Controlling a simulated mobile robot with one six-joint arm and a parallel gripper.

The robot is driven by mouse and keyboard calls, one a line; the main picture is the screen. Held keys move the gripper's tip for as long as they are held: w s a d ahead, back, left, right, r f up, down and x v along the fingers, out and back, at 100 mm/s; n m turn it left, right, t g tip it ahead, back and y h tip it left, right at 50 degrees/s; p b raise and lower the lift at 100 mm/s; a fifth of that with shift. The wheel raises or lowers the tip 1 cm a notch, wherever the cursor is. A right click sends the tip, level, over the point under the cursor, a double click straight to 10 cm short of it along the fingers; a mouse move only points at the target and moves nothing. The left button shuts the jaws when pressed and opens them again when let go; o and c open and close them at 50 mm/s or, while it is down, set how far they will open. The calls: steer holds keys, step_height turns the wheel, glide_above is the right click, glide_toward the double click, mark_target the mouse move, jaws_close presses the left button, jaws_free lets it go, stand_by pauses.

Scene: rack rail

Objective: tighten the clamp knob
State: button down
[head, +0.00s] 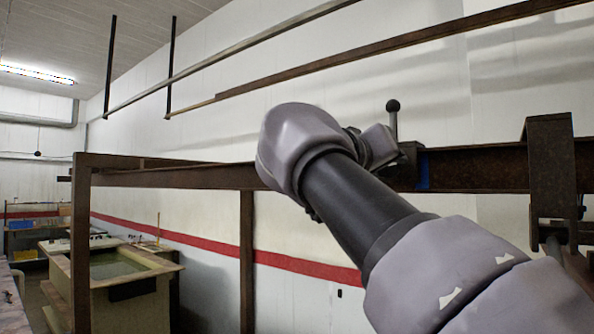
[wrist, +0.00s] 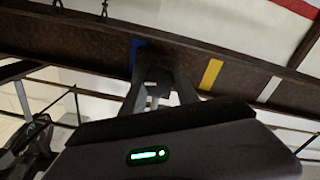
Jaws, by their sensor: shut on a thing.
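The dark clamp (head: 406,165) sits on the rusty rail in the head view, with an upright rod topped by a black ball (head: 393,105). My arm's end reaches it from the left and hides part of it. In the wrist view, my gripper (wrist: 158,84) has its two fingers on either side of a small dark knob (wrist: 157,75) in front of the rail. The gripper is shut on the knob. The fingers hide the knob's sides, and its thread is not visible.
The rail (wrist: 70,42) carries a blue mark (wrist: 137,55), a yellow mark (wrist: 210,74) and a white mark (wrist: 268,90). A rusty bracket (head: 551,180) hangs on the rail at the right. A tank (head: 125,285) stands low at the left. Open space lies beneath the rail.

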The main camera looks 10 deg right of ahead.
stand_by(0.4)
steer(key=c, duration=0.9)
jaws_free()
